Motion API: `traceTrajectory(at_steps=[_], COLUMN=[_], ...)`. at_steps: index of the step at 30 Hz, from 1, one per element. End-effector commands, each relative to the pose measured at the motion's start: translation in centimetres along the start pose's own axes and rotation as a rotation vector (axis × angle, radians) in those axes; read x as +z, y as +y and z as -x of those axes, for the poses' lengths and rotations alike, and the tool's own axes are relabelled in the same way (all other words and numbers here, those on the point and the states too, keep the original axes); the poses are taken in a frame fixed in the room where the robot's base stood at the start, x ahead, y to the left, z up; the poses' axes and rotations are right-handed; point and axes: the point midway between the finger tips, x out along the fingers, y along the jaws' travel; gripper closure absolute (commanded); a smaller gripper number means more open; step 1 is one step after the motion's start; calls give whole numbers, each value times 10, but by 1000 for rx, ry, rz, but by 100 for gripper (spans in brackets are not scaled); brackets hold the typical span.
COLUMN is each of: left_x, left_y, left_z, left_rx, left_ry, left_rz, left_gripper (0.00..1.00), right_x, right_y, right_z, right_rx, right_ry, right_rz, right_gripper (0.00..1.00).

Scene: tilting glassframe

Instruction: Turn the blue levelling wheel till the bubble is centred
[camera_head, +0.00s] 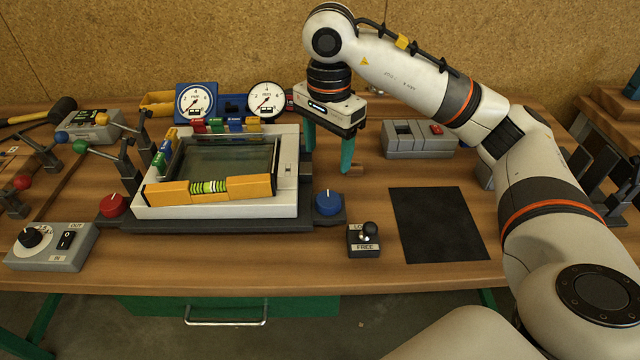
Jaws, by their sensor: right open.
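The blue levelling wheel (328,203) sits at the right front corner of the dark base. A white frame (218,212) with a glass pane (232,156) stands on that base. A yellow spirit level (210,189) lies across the frame's front, its left end lower in the picture. Its green vial shows, but the bubble is too small to place. A red wheel (113,205) is at the left front corner. My right gripper (329,165) points down behind and above the blue wheel, its teal fingers apart and empty. My left gripper is not in view.
A grey switch box (50,247) is at the front left. Two gauges (266,99) stand behind the frame. A grey box with a red button (418,139) is at the right back.

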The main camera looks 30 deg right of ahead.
Motion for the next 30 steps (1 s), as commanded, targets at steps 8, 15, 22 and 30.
traceTrajectory(at_steps=[8,15,22,30], left_x=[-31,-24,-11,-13], left_y=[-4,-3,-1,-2], left_z=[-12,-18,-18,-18], left_rx=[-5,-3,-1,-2], left_ry=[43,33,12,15], left_rz=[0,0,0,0], left_gripper=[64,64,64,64], right_x=[-1,-1,-1,-1], right_y=[-1,-1,-1,0], right_z=[-52,-89,-109,-111], right_rx=[-7,-4,-1,-1], right_ry=[5,3,2,2], right_rz=[2,1,1,1], right_gripper=[34,34,34,34])
